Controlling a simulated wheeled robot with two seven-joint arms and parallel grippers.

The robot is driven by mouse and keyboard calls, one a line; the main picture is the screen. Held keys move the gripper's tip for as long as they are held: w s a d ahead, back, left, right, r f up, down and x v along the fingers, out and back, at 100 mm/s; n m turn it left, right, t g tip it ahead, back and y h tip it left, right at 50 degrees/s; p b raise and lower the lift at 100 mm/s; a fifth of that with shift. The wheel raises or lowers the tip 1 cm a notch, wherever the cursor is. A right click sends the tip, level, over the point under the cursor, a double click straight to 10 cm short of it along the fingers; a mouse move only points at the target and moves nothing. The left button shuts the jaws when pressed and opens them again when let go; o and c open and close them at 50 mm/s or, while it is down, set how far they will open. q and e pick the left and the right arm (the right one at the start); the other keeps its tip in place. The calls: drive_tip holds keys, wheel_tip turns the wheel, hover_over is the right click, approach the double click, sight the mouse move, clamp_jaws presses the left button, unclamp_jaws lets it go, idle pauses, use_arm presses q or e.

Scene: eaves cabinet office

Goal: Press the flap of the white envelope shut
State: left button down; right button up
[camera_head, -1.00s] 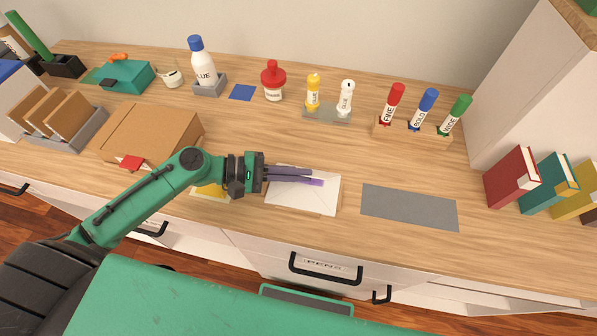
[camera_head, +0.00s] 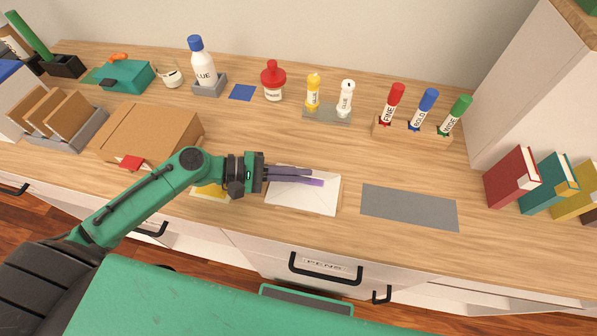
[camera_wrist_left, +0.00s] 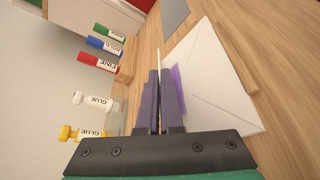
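The white envelope (camera_head: 318,203) lies on the wooden counter near its front edge, with flap creases meeting near its middle. A bright purple strip (camera_head: 316,182) shows on it beside my fingers. My left gripper (camera_head: 311,177) reaches in from the left, its dark purple fingers over the envelope's back part. In the left wrist view the fingers (camera_wrist_left: 160,75) lie close together with only a thin gap, and the envelope (camera_wrist_left: 215,85) is to their right. A thin white edge shows beyond the fingertips; whether they touch it I cannot tell. My right gripper is not in view.
A grey mat (camera_head: 409,207) lies right of the envelope. Glue bottles (camera_head: 345,98) and a marker rack (camera_head: 412,130) stand behind. A cardboard box (camera_head: 150,133) is at left, and books (camera_head: 512,177) stand at right. The counter between is clear.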

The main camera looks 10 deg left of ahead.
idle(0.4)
use_arm(q)
drive_tip(key=shift+s+f, duration=0.1)
drive_tip(key=shift+f, duration=0.1)
drive_tip(key=shift+s+f+m+b, duration=0.1)
drive_tip(key=shift+m+b, duration=0.3)
drive_tip(key=shift+m, duration=0.1)
drive_tip(key=c, duration=1.1)
unclamp_jaws()
